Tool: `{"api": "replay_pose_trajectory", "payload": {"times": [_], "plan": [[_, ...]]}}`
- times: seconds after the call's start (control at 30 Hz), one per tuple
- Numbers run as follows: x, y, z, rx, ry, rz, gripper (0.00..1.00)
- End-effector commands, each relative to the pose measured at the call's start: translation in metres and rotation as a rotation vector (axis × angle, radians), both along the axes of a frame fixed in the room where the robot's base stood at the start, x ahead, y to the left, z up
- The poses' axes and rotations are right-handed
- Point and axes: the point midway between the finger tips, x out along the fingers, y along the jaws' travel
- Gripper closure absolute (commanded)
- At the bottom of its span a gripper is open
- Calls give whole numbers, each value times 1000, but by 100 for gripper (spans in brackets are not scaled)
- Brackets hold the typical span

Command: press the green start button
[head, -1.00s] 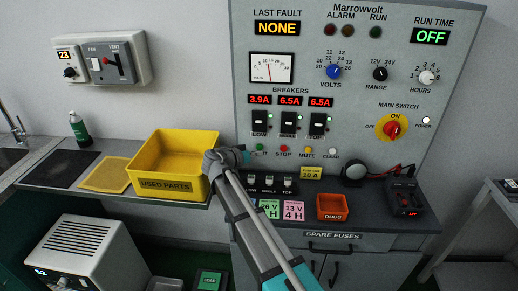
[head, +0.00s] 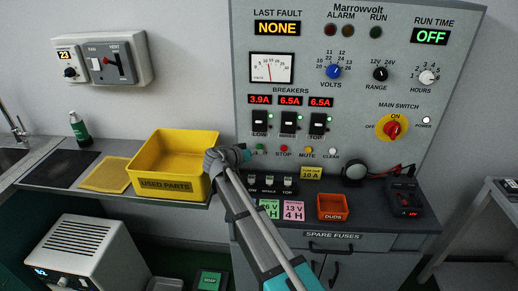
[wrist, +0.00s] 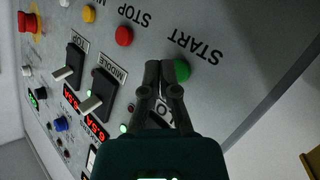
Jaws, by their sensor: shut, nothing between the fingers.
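The green start button (wrist: 183,70) sits on the grey panel under the printed word START in the wrist view. It also shows as a small green spot in the head view (head: 260,148). My gripper (wrist: 160,67) is shut and empty, its fingertips just beside the green button in the wrist picture. I cannot tell whether they touch the panel or the button. In the head view my gripper (head: 246,154) is at the panel's lower left, and the START label is hidden there.
A red STOP button (head: 282,148), a yellow MUTE button (head: 307,149) and a white CLEAR button (head: 333,150) stand in the same row. Breaker switches (head: 288,122) are above. A yellow used-parts bin (head: 160,185) stands left of my gripper. The run time display (head: 431,37) reads OFF.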

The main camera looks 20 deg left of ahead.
Motion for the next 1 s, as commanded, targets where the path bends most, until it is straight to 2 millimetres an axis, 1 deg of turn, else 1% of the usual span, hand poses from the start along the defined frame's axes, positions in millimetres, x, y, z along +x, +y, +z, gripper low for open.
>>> {"api": "replay_pose_trajectory", "payload": {"times": [0.63, 1.0], "plan": [[1, 0, 0, 0, 0, 0, 100], [8, 2, 0, 0, 0, 0, 100]]}}
